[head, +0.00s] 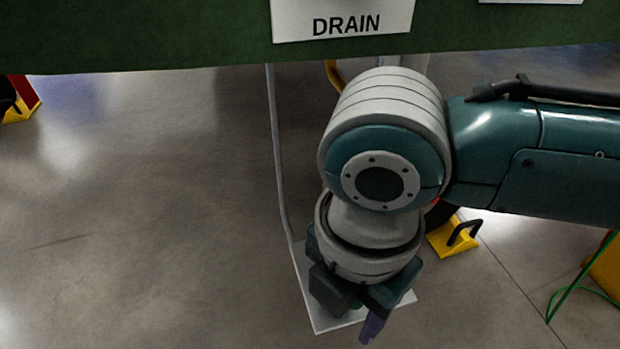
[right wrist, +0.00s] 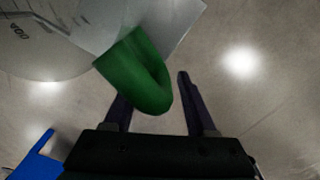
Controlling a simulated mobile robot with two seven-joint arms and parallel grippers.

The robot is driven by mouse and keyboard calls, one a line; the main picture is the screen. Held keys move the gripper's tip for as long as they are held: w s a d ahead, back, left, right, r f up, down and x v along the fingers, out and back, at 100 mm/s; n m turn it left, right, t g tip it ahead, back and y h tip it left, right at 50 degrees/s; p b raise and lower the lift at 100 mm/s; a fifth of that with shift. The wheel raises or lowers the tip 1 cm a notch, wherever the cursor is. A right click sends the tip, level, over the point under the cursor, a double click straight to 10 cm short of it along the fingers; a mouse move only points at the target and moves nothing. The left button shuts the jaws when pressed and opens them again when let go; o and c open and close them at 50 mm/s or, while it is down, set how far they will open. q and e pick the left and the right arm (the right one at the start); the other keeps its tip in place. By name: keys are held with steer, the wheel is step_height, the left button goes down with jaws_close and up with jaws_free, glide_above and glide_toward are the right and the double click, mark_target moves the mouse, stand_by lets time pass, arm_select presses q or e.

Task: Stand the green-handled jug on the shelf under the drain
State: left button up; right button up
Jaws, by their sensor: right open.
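The jug (right wrist: 45,38) is a pale see-through vessel with dark markings at the upper left of the right wrist view. Its green handle (right wrist: 145,75) reaches toward my right gripper (right wrist: 154,90). The gripper is open; the handle's rounded end shows between its fingers and overlaps the left one. The plate also shows behind the handle (right wrist: 185,18). My arm hides most of the jug in the head view. My left gripper is not in view.
The DRAIN sign (head: 345,20) hangs on a green beam (head: 150,40) above the shelf. A thin grey bar (head: 276,150) runs down to the plate. A yellow wheel chock (head: 452,238) and a green cable (head: 568,292) lie right.

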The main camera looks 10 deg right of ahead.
step_height(320, 180, up, 11)
steer(key=p, duration=0.5)
steer(key=s+a+r+m+t+y, duration=0.2)
steer(key=s+a+m+y, duration=0.25)
steer(key=m, duration=0.45)
steer(key=s+d+m+h, duration=0.2)
steer(key=d+m, duration=0.4)
steer(key=d, duration=0.1)
steer(key=s+d+f+m+t+h, duration=0.1)
steer(key=s+d+m+h, duration=0.1)
steer(key=d+m, duration=0.5)
steer(key=shift+s+t+p, duration=0.3)
steer(key=shift+s+p, duration=0.1)
steer(key=shift+s, duration=0.1)
